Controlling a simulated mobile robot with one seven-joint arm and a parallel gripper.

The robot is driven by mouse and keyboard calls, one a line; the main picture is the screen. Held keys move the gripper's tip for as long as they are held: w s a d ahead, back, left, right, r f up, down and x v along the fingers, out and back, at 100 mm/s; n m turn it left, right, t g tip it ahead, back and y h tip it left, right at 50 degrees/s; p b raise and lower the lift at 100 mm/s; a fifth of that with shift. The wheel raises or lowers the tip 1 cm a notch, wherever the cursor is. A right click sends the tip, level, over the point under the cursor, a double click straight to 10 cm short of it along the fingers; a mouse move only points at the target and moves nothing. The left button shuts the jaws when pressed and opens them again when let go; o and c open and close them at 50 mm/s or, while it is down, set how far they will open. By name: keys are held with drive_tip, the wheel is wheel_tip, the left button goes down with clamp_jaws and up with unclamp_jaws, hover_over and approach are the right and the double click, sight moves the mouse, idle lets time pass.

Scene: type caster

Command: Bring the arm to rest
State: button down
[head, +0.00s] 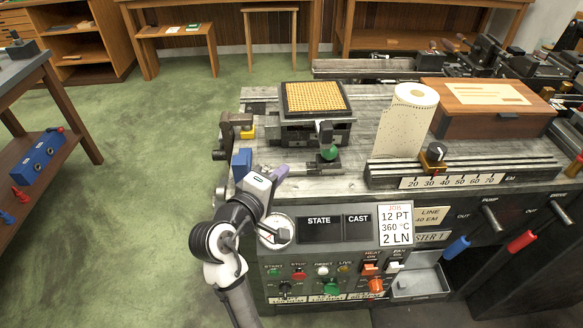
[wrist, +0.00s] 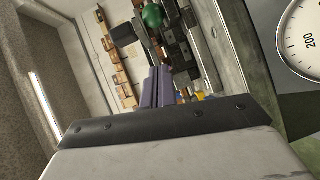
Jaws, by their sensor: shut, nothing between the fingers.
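My arm rises from the bottom of the head view at the front left corner of the type caster. My gripper (head: 281,171) has purple fingers that are together and empty, near the left end of the caster's bench top (head: 362,118). The shut purple fingers also show in the wrist view (wrist: 158,86), pointing away over the machine. I cannot tell whether the fingertips touch anything.
Close by are a blue block (head: 241,163), a green knob (head: 329,152) and a dial gauge (head: 277,231), partly behind my arm. A paper roll (head: 407,118) and wooden box (head: 486,106) stand to the right. Green floor (head: 150,200) is open on the left.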

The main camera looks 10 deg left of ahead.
drive_tip(key=shift+v, duration=1.15)
